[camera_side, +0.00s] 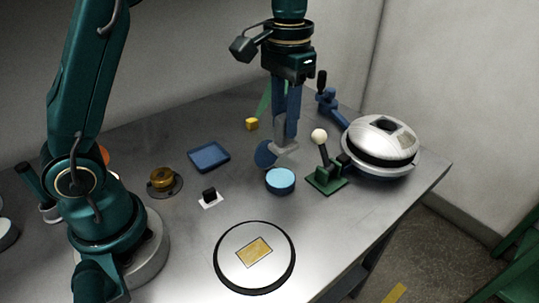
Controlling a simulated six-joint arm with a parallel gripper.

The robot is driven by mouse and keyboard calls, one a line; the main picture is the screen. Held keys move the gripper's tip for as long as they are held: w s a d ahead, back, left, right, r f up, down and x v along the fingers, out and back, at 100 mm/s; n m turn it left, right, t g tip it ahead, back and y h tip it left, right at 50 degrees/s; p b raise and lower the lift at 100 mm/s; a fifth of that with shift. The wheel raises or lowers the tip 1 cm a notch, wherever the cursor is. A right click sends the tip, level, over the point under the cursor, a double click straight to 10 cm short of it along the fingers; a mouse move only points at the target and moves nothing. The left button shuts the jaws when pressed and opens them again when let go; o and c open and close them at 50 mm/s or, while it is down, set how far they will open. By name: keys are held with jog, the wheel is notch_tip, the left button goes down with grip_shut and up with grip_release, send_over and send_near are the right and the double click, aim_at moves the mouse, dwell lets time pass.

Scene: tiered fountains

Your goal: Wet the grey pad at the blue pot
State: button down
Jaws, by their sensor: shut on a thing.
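My gripper (284,142) points down over the middle of the table, its long blue fingers shut on a light grey pad (287,149). The pad sits at the fingertips and is partly hidden by them. The blue pot (281,186) is a short round pot with a lighter blue top, standing on the table just below the pad in the picture. A gap shows between pad and pot; the exact height of the pad cannot be told.
A dark blue disc (264,154) is left of the fingers. A green lever stand (326,183) and a silver domed device (382,144) are at right. A blue tray (209,157), yellow cube (252,124) and brass knob (162,179) are at left. A round white plate (232,269) lies in front.

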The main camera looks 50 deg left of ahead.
jog(key=c, duration=1.3)
grip_release()
grip_shut()
jog(key=shift+w+a+f, duration=0.1)
jog(key=shift+a+f, duration=0.15)
jog(key=shift+f, duration=1.05)
jog(key=shift+w+a+f, duration=0.15)
jog(key=shift+a+f, duration=0.05)
jog(key=shift+f, duration=1.15)
jog(key=shift+w+a+f, duration=0.1)
jog(key=shift+a+f, duration=0.15)
jog(key=shift+f, duration=1.05)
jog(key=shift+f, duration=0.6)
jog(key=shift+r, duration=0.15)
jog(key=shift+r, duration=3.45)
